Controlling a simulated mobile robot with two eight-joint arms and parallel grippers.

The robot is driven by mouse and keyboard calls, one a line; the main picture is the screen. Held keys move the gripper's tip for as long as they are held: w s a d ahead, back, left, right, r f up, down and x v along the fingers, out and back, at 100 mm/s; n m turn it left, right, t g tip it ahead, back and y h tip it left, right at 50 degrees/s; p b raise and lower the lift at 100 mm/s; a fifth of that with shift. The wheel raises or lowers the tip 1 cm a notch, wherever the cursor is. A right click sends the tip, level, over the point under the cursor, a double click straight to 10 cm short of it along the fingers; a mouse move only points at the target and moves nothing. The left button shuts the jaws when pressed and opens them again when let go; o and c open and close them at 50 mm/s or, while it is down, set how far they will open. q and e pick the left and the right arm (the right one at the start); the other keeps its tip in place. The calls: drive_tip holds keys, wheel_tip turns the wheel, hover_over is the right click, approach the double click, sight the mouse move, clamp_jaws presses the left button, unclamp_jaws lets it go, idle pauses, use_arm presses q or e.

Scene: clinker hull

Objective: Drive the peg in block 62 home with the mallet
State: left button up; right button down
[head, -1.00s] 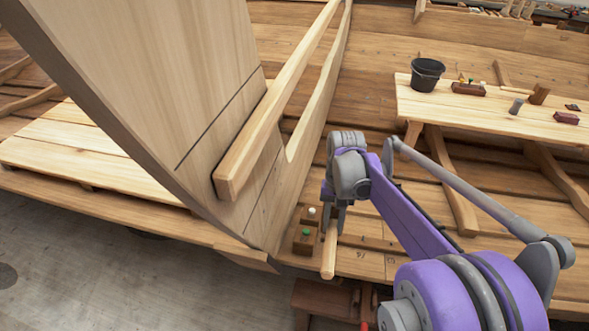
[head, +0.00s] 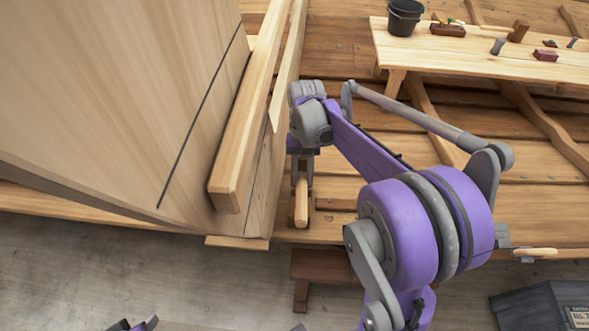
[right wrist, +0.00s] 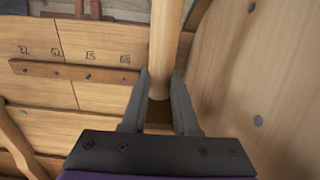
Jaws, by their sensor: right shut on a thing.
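My right gripper (head: 301,168) is shut on a pale round wooden handle (head: 301,207), which I take to be the mallet's. In the right wrist view the two grey fingers (right wrist: 160,98) press on the handle (right wrist: 163,45) from both sides. The mallet head is not clear in either view.
A pale bench (head: 470,58) at the upper right holds a black bucket (head: 405,18) and small items. A brown stool (head: 315,266) stands below the floor edge. A dark labelled box (head: 540,306) is at the lower right. Marked planks (right wrist: 70,40) show in the wrist view.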

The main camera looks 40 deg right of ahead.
idle(0.3)
drive_tip(key=shift+w+d, duration=0.1)
drive_tip(key=shift+w, duration=0.15)
idle(0.4)
drive_tip(key=x, duration=0.9)
drive_tip(key=shift+s+a+f, duration=0.1)
drive_tip(key=shift+a+f, duration=0.1)
drive_tip(key=shift+f, duration=0.1)
use_arm(q)
drive_tip(key=shift+w+f, duration=0.1)
use_arm(e)
drive_tip(key=v, duration=0.9)
drive_tip(key=shift+d+r, duration=0.2)
drive_tip(key=shift+r, duration=0.1)
drive_tip(key=shift+w, duration=0.2)
drive_tip(key=p+v, duration=0.2)
drive_tip(key=v, duration=0.3)
drive_tip(key=shift+w+r+p, duration=0.1)
drive_tip(key=shift+p, duration=0.2)
use_arm(q)
drive_tip(key=r, duration=0.1)
drive_tip(key=w+r, duration=0.1)
drive_tip(key=r, duration=0.1)
drive_tip(key=shift+w+r, duration=0.15)
drive_tip(key=shift+r, duration=0.1)
drive_tip(key=shift+d, duration=0.1)
use_arm(e)
drive_tip(key=shift+d+f, duration=0.1)
drive_tip(key=shift+f, duration=0.1)
